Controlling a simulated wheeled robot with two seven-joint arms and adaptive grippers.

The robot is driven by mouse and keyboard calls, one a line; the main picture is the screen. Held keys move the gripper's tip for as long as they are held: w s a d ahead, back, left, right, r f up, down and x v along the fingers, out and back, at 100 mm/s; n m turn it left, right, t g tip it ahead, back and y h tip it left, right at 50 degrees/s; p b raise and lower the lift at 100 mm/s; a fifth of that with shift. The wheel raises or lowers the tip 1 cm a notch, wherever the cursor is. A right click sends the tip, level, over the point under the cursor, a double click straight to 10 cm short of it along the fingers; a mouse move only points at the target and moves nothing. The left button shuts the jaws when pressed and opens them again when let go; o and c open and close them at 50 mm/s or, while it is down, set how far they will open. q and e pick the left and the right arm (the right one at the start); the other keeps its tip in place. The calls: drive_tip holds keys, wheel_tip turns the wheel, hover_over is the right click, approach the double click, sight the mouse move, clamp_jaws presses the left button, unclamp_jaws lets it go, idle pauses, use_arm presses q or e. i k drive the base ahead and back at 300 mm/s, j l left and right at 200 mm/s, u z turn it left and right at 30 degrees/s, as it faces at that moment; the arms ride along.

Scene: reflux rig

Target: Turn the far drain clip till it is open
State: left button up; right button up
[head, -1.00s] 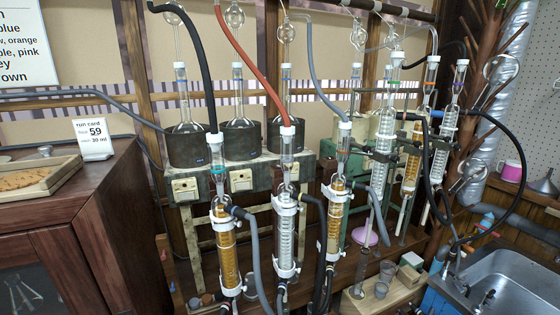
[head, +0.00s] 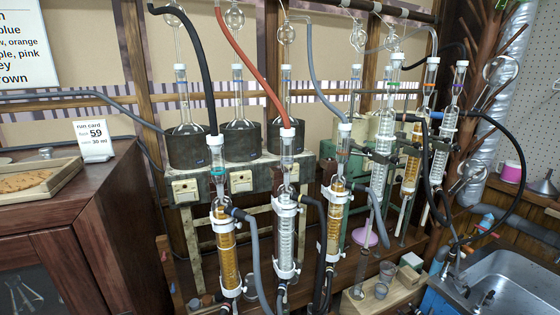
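Neither of my grippers is in the head view. I cannot pick out the far drain clip with certainty, nor tell whether it is open; fittings on the far columns are small and partly hidden by hoses. Three near condensers stand in front: an amber one on the left (head: 228,255), a clear coiled one in the middle (head: 285,240) and an amber one on the right (head: 334,225). Behind them to the right stand a clear column (head: 379,180), an amber column (head: 411,165) and another clear column (head: 438,165). A pink-purple round piece (head: 365,237) sits low behind a column.
A wooden cabinet (head: 50,218) at left carries a tray (head: 68,180) and a run card (head: 95,142). Black and grey hoses hang among the condensers. A metal sink (head: 515,275) is at lower right. A wooden stand with small cups (head: 380,290) occupies the lower middle.

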sight(462, 278)
drive_tip(key=z, duration=1.5)
drive_tip(key=i+l+u, duration=0.1)
drive_tip(key=i, duration=0.35)
drive_tip(key=i+l, duration=0.25)
drive_tip(key=i, duration=0.15)
drive_tip(key=i+l+u, duration=0.15)
drive_tip(key=i, duration=0.3)
drive_tip(key=k, duration=0.15)
